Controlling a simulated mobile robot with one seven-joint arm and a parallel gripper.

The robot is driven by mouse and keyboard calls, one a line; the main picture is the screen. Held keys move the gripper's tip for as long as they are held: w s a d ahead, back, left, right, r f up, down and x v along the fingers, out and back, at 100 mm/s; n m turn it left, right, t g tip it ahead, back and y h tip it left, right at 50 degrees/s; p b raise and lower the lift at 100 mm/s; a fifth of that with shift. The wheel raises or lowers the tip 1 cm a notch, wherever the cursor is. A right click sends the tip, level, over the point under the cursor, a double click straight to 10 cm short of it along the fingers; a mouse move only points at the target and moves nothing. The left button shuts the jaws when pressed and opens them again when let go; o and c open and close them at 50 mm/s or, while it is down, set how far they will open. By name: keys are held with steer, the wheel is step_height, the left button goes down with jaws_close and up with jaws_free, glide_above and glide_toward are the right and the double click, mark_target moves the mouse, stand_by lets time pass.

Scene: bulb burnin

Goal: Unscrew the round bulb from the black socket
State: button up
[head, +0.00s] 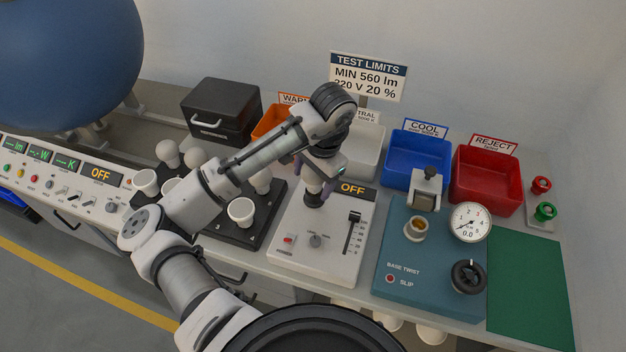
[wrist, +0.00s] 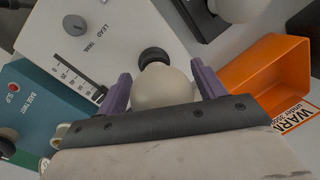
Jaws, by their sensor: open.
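The round bulb (wrist: 163,88) is white and sits in the black socket (wrist: 153,57), seen from above in the wrist view. In the head view the black socket (head: 315,198) stands on the white panel (head: 290,240), with part of the bulb (head: 314,184) showing above it under my gripper. My gripper (head: 318,174) is over the socket, pointing down. In the wrist view its purple fingers (wrist: 163,84) are open, one on each side of the bulb, with a gap visible on both sides. The bulb's base is hidden.
Orange (head: 270,126), white (head: 362,155), blue (head: 412,170) and red (head: 484,183) bins stand behind. A teal base-twist device (head: 410,285) with a gauge is at right. A black rack (head: 225,235) with bulbs and white cups is at left. A green mat (head: 530,300) is clear.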

steer(key=m+b, duration=0.1)
steer(key=m, duration=0.3)
steer(key=shift+f+t, duration=0.15)
steer(key=shift+t, duration=0.15)
steer(key=m+b, duration=0.1)
steer(key=m, duration=0.1)
steer(key=m+b, duration=0.1)
steer(key=m, duration=0.2)
steer(key=shift+w+t+h, duration=0.15)
steer(key=shift+t+h, duration=0.15)
steer(key=shift+h, duration=0.1)
steer(key=m+b, duration=0.2)
steer(key=m, duration=0.2)
steer(key=shift+m+h, duration=0.4)
steer(key=m, duration=0.2)
steer(key=m+b, duration=0.1)
steer(key=m, duration=0.1)
steer(key=shift+w+r+h, duration=0.15)
steer(key=shift+r+h, duration=0.05)
steer(key=shift+h, duration=0.2)
steer(key=shift+c, duration=0.3)
